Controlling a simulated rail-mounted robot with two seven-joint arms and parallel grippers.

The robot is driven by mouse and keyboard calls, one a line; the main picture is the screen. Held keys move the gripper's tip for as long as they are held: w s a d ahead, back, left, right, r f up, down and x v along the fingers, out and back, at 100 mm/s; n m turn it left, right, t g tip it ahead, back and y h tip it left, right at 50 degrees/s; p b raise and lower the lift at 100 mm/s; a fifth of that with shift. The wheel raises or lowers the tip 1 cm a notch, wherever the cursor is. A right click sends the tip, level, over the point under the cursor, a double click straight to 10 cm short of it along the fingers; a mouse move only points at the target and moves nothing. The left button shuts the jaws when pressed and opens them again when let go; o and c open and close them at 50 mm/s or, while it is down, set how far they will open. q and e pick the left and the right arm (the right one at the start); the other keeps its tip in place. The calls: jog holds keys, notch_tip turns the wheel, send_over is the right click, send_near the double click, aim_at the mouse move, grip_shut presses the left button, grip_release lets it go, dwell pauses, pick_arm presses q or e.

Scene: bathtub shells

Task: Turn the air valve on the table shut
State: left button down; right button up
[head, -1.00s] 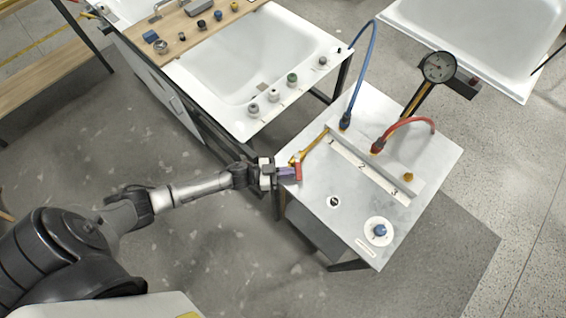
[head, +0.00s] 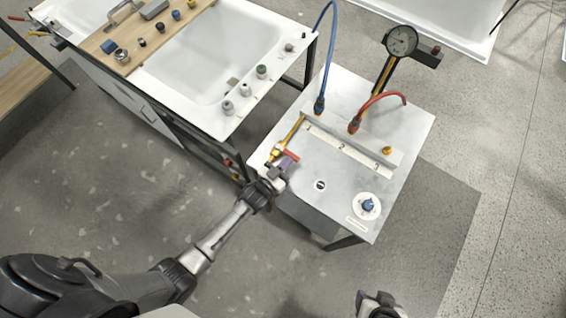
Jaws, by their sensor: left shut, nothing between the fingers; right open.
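A brass valve with a red lever (head: 290,155) sits at the table's left corner, at the end of a yellow-brass pipe (head: 293,134). My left gripper (head: 284,165), with purplish fingers, is shut and empty right at the lever. Whether it touches the lever I cannot tell, as the gripper partly hides the valve. The grey-white table (head: 330,215) also carries a blue knob (head: 368,205) on a white disc near its front corner. My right gripper (head: 378,304) is open at the bottom edge, apart from the table and partly cut off.
A numbered rail (head: 350,152) crosses the table, with a blue hose (head: 327,50) and a red hose (head: 380,100) rising behind it. A dial gauge (head: 401,41) stands at the back. A white bathtub (head: 200,110) with fittings is at the left. Floor in front is clear.

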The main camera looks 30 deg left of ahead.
pick_arm(q)
jog(key=shift+w+d, duration=0.1)
dwell(0.7)
jog(key=shift+s+r, duration=0.1)
jog(key=shift+s, duration=0.15)
jog(key=v, duration=0.2)
jog(key=p+v, duration=0.1)
jog(key=v, duration=0.1)
jog(key=shift+s+d, duration=0.15)
jog(key=shift+s, duration=0.2)
jog(key=d+v, duration=0.1)
jog(key=v, duration=0.8)
pick_arm(e)
jog(key=shift+s+a+r, duration=0.15)
jog(key=shift+s+r, duration=0.25)
jog(key=shift+s, duration=0.1)
pick_arm(q)
jog(key=shift+f, duration=0.25)
